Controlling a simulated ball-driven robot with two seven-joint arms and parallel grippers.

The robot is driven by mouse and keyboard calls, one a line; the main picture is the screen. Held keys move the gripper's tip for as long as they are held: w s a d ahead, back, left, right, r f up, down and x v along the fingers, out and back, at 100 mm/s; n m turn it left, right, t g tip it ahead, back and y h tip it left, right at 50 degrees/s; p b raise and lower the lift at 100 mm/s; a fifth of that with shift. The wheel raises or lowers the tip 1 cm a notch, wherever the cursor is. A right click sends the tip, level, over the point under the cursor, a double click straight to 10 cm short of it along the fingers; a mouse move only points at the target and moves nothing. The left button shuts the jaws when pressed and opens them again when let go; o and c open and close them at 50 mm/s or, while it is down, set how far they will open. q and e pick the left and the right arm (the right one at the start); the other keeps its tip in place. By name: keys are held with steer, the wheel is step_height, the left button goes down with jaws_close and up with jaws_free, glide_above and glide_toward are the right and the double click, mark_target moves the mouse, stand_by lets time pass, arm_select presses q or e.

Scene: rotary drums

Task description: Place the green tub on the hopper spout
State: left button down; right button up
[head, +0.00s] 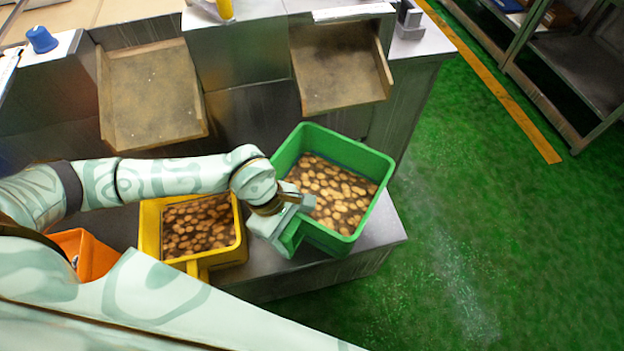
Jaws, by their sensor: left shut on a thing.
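The green tub (372,163) holds many tan, nut-like pieces and is at the right end of the metal ledge, below the right spout. My left gripper (285,222) is shut on the green tub at its near left corner, where a handle-like part sticks out. I cannot tell whether the tub rests on the ledge or is slightly above it. Two tray-like hopper spouts show on the machine front: a left spout (152,95) and a right spout (340,75). Both look empty apart from dust. My right gripper is not in view.
A yellow tub (150,228) with brown pieces stands on the metal ledge (290,277), left of the green tub. An orange tub (88,252) is partly hidden by my arm. A blue knob (41,39) is at the upper left. Shelving (575,70) stands right; green floor between is clear.

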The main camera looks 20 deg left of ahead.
arm_select(q)
steer(key=b, duration=0.4)
glide_above(330, 211)
steer(key=s, duration=0.4)
steer(key=f, duration=0.4)
steer(key=shift+s+a+f, duration=0.1)
steer(key=shift+a+f, duration=0.1)
steer(key=shift+a, duration=0.15)
steer(key=w+f+b, duration=0.1)
steer(key=f, duration=0.1)
steer(key=w+d+f+b, duration=0.1)
steer(key=w, duration=0.1)
steer(key=shift+d+f+b, duration=0.1)
steer(key=shift+f+b, duration=0.2)
steer(key=shift+f, duration=0.1)
steer(key=shift+w+d+f, duration=0.15)
steer(key=shift+w+f, duration=0.15)
steer(key=shift+w, duration=0.1)
steer(key=f+b, duration=0.3)
steer(key=f, duration=0.1)
steer(key=shift+w+d+f, duration=0.1)
steer(key=shift+w+d, duration=0.1)
steer(key=shift+w, duration=0.1)
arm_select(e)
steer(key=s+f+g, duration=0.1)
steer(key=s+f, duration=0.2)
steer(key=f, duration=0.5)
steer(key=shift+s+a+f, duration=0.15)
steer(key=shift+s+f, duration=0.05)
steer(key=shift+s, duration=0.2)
